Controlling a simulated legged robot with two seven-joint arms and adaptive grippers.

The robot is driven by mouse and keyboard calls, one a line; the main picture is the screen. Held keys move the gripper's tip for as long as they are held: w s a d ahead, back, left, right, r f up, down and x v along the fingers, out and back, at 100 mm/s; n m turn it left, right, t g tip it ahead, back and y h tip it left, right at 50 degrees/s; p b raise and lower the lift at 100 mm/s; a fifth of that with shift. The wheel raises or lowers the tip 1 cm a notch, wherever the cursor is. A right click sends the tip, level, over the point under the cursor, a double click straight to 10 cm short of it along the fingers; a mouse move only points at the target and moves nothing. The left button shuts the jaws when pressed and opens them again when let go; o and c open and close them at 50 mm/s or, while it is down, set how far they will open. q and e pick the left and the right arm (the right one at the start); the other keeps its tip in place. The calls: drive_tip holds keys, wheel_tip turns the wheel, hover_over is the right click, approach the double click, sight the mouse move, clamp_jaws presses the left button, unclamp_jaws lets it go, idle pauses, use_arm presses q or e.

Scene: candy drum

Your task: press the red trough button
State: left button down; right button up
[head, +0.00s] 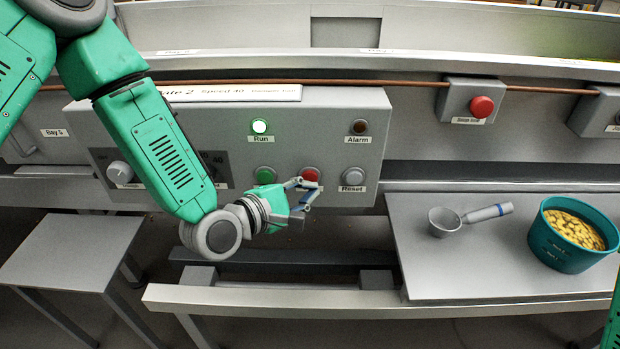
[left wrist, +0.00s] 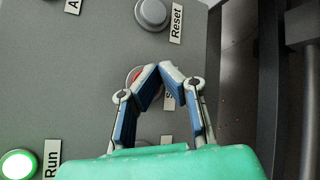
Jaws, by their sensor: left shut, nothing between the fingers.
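Two red buttons show in the head view. One red button (head: 310,174) is in the lower row of the grey control panel, between a green button and a grey Reset button. The other red button (head: 481,106) is on a small separate box to the right; its label is too blurred to read. My left gripper (head: 308,186) is shut and empty in front of the panel's red button. In the left wrist view, the fingertips (left wrist: 160,72) meet over that red button (left wrist: 133,76) and hide most of it and its label. Contact cannot be told. My right gripper is out of view.
The control panel (head: 225,105) has a lit green Run lamp (head: 260,126), a dark Alarm lamp (head: 359,127) and a Reset button (left wrist: 152,14). A copper-coloured pipe (head: 420,83) runs above. A metal scoop (head: 445,222) and teal tub (head: 560,252) of yellow pieces stand on the right table.

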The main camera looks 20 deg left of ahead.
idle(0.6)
use_arm(q)
drive_tip(key=shift+w+a+r, duration=0.1)
drive_tip(key=shift+w, duration=0.2)
drive_tip(key=shift+w+a, duration=0.15)
drive_tip(key=shift+w, duration=0.3)
idle(0.6)
drive_tip(key=shift+s, duration=0.1)
drive_tip(key=shift+s+d+p, duration=0.25)
drive_tip(key=shift+s+p, duration=0.05)
drive_tip(key=shift+s, duration=0.4)
drive_tip(key=s, duration=0.2)
drive_tip(key=s+d, duration=0.1)
drive_tip(key=s, duration=0.1)
drive_tip(key=shift+s+d, duration=0.15)
drive_tip(key=shift+s, duration=0.25)
